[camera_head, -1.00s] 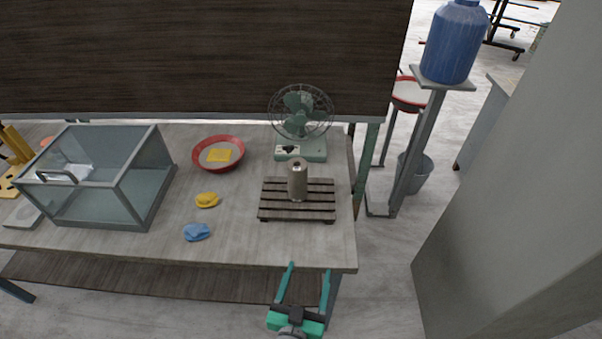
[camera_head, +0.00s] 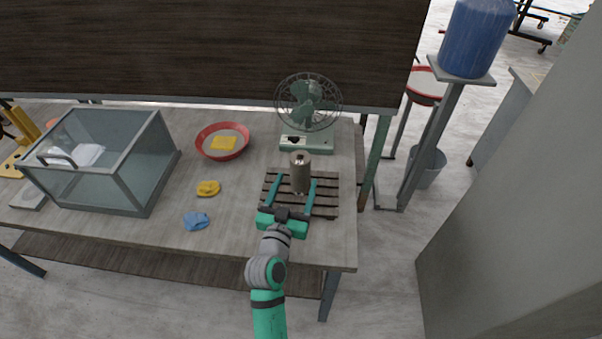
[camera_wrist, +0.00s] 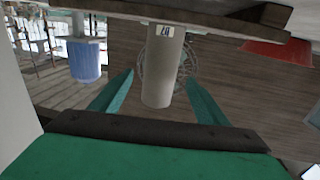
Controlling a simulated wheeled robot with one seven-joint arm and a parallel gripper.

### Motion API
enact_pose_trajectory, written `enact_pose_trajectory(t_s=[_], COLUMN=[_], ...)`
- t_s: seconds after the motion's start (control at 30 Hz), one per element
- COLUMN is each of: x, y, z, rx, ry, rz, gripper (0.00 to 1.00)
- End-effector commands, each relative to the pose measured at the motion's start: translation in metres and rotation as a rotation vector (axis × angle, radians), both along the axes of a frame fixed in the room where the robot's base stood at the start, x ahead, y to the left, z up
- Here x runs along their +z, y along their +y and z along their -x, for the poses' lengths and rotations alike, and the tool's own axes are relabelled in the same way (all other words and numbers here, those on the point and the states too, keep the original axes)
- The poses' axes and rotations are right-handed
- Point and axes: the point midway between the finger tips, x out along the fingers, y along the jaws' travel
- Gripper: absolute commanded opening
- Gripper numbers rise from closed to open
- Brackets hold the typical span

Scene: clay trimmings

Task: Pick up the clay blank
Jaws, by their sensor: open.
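The clay blank (camera_head: 300,174) looks like a grey-brown upright cylinder with a small dark mark on its top. It stands on a slatted wooden board (camera_head: 327,199) near the table's right end. My gripper (camera_head: 296,178) is open, with a green finger on each side of the blank in the head view. In the wrist view, which is upside down, the blank (camera_wrist: 163,70) appears between the two fingertips (camera_wrist: 159,77), with a small label near its base. I cannot tell whether either finger touches it.
A green fan (camera_head: 307,143) stands close behind the board. A red bowl (camera_head: 222,155) with a yellow item, a yellow lump (camera_head: 208,188), a blue lump (camera_head: 196,221) and a glass case (camera_head: 146,175) are to the left. Bare tabletop (camera_head: 238,200) lies between.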

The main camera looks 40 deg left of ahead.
Motion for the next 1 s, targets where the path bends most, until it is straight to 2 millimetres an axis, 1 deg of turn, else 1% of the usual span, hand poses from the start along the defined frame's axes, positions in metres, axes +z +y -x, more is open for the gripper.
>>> enact_pose_trajectory(t_s=[0.17,0.4,0.5,0.6,0.8,0.83,0.87,0.9,0.97,1.0], x=[0.0,-0.001,-0.001,-0.001,-0.002,-0.002,-0.002,-0.002,-0.002,-0.002], y=[0.003,0.016,0.02,0.022,0.022,0.022,0.022,0.022,0.022,0.022], z=[-0.01,-0.04,-0.049,-0.053,-0.053,-0.053,-0.053,-0.053,-0.053,-0.053], rx=[-0.002,-0.004,-0.004,-0.003,-0.003,-0.003,-0.003,-0.003,-0.004,-0.004], ry=[0.0,-0.001,0.0,0.0,0.0,0.0,0.0,0.0,0.0,0.0], rz=[0.001,0.0,0.001,0.0,0.0,0.0,0.0,0.0,0.0,0.0], gripper=[0.68,0.68,0.68,0.68,0.68,0.66,0.59,0.49,0.35,0.25])
